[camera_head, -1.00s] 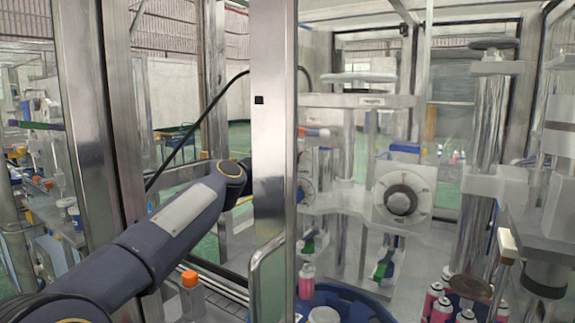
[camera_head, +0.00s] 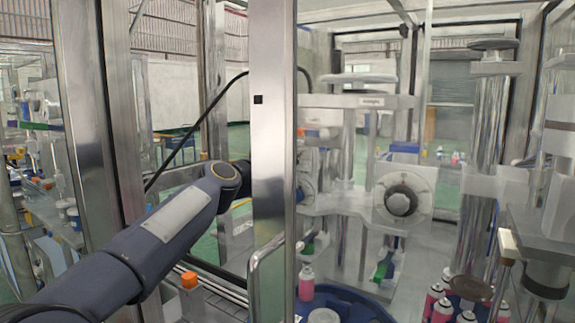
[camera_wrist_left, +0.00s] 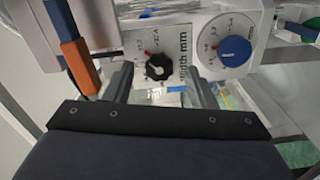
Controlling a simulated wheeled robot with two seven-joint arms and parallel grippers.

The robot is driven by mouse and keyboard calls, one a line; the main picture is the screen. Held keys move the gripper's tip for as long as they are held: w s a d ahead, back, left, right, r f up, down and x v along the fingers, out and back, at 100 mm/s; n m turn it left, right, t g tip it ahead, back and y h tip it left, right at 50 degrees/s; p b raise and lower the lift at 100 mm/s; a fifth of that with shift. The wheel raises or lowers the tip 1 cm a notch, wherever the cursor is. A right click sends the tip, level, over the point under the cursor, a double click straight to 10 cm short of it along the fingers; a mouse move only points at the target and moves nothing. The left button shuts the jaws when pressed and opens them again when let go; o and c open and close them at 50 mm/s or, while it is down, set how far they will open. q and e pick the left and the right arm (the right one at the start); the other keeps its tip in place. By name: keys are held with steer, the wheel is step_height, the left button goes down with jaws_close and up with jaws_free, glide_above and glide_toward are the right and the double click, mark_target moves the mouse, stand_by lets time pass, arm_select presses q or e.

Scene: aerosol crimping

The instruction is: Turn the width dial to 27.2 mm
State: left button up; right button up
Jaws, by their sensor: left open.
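The width dial (camera_wrist_left: 158,67) is a small black knob with a light pointer on a white plate marked "width mm" in the left wrist view. A red mark and small scale numbers sit beside it; the exact setting is too small to read. My left gripper (camera_wrist_left: 157,72) is open, with one finger on each side of the knob in the picture. I see no grip on the knob and cannot tell the depth gap. In the head view my left arm reaches behind a metal post, which hides the gripper. My right gripper is not in view.
A larger blue dial (camera_wrist_left: 235,52) sits right of the width dial. A blue-and-orange part (camera_wrist_left: 75,45) stands at the left. In the head view, the metal post (camera_head: 272,150), a large grey-knobbed dial (camera_head: 401,202) and several pink cans (camera_head: 438,308) show.

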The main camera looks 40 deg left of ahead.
arm_select(q)
steer(key=s+b, duration=0.1)
steer(key=s, duration=0.5)
steer(key=shift+s+d, duration=0.3)
steer(key=shift+d, duration=0.1)
stand_by(0.3)
